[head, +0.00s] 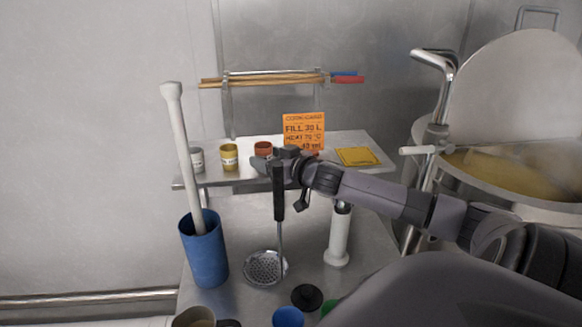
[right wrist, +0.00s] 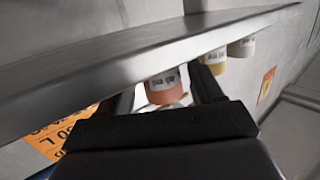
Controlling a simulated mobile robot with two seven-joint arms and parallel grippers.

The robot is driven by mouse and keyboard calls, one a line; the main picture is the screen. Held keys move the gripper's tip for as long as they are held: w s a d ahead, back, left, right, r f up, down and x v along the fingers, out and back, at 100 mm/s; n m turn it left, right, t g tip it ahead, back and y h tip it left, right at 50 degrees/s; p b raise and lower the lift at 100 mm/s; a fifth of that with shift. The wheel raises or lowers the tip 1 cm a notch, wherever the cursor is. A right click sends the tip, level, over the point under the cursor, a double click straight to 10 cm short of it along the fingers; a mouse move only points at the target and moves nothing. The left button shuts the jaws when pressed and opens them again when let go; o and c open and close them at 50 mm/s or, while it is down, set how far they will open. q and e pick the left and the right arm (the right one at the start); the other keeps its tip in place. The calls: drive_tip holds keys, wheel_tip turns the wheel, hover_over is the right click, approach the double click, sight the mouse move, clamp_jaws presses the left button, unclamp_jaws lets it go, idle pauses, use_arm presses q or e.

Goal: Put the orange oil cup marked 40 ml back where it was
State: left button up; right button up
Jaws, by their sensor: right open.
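The orange oil cup (head: 263,147) stands upright on the steel shelf (head: 325,145), to the right of a yellow cup (head: 229,158) and a grey cup (head: 197,160). My right gripper (head: 272,158) is at the shelf, right at the orange cup. In the right wrist view, which is turned over, the orange cup (right wrist: 164,86) shows between the two open fingers of the right gripper (right wrist: 166,78). Its label faces the camera, but I cannot read the marking. I cannot tell whether a finger touches it. My left gripper is not in view.
An orange cook card (head: 304,126) stands behind my right gripper, and a yellow note (head: 358,156) lies on the shelf. Below are a blue holder (head: 204,250), a skimmer (head: 265,267) and a white cylinder (head: 338,238). A large kettle (head: 520,165) stands at right.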

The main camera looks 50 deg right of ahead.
drive_tip(key=s+r, duration=0.1)
drive_tip(key=s, duration=0.7)
drive_tip(key=shift+a, duration=0.4)
drive_tip(key=shift+r, duration=0.15)
idle(0.5)
